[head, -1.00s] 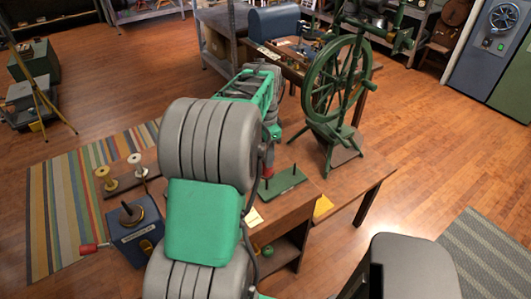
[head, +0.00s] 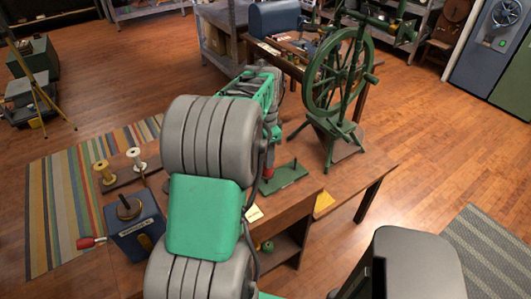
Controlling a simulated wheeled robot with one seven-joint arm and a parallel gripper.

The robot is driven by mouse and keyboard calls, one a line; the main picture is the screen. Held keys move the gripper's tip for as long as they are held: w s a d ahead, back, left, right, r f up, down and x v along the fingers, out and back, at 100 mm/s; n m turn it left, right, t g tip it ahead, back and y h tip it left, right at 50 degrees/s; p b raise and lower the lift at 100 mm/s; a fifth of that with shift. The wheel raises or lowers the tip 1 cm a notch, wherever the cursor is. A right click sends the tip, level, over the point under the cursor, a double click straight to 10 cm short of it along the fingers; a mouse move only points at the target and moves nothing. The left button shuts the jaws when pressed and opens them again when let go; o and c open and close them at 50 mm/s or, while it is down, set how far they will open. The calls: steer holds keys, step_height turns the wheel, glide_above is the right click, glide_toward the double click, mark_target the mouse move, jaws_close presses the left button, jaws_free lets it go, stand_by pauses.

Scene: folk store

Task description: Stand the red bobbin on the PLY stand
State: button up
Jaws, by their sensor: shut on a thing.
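The red bobbin (head: 270,160) is upright below my gripper (head: 269,146), just right of my arm. My gripper is shut on it, though my arm hides much of the jaws. A flat green stand (head: 287,179) with upright pegs lies on the wooden table. The bobbin is over its left end, where it covers the left peg. I cannot tell whether the bobbin touches the base. The right peg is bare. I cannot read a PLY label on the stand.
A green spinning wheel (head: 341,85) stands right of the stand. A blue box (head: 133,232) with a red-handled crank and a rack (head: 130,176) with yellow and white bobbins are left of my arm.

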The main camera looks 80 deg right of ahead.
step_height(320, 180, down, 4)
steer(key=shift+f+b, duration=0.1)
steer(key=shift+b, duration=0.95)
steer(key=o, duration=1.1)
step_height(320, 180, up, 8)
steer(key=shift+f, duration=0.1)
